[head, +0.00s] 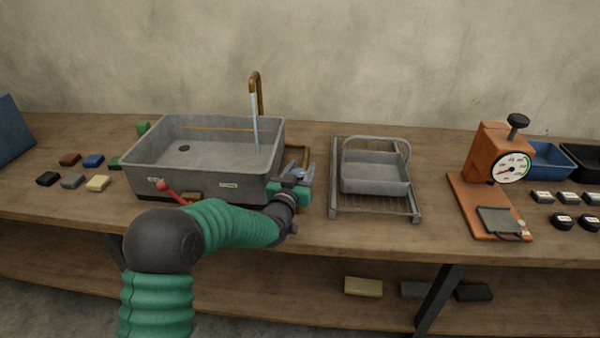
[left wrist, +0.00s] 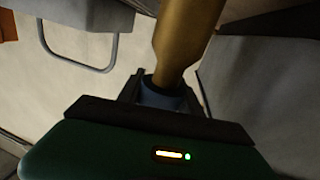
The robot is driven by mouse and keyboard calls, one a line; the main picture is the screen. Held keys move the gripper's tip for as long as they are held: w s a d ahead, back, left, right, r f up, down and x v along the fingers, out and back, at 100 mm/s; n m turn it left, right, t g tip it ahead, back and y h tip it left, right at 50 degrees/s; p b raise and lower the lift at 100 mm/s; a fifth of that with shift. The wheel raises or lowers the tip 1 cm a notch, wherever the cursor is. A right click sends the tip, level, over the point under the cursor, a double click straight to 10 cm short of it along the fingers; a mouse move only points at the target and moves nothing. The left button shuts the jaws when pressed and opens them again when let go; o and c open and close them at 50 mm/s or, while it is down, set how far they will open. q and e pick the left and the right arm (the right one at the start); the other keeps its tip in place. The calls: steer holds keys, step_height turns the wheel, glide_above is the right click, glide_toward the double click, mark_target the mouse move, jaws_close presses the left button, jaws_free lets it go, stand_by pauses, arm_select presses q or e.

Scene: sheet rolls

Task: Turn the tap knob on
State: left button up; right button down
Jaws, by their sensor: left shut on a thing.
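The brass tap (head: 257,92) rises behind the grey sink (head: 150,160), and a pale blue stream of water (head: 255,125) falls from its spout into the basin. My left gripper (head: 297,177) is at the sink's right side, by a brass pipe (head: 299,153). In the left wrist view the gripper is shut on the blue-grey tap knob (left wrist: 163,97), at the end of a brass stem (left wrist: 185,40). In the head view the gripper mostly hides the knob. My right gripper is not in view.
A lever with a red ball (head: 162,186) stands at the sink's front, close to my left arm. A wire rack with a grey basket (head: 375,172) stands just right of the gripper. An orange gauge press (head: 497,155) is farther right. Small coloured blocks (head: 93,161) lie left of the sink.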

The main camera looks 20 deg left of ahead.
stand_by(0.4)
arm_select(q)
steer(key=o, duration=1.4)
steer(key=shift+c, duration=0.2)
steer(key=s+p, duration=0.1)
steer(key=s, duration=1.5)
steer(key=shift+s, duration=0.4)
steer(key=shift+d+f, duration=0.1)
steer(key=shift+d, duration=0.05)
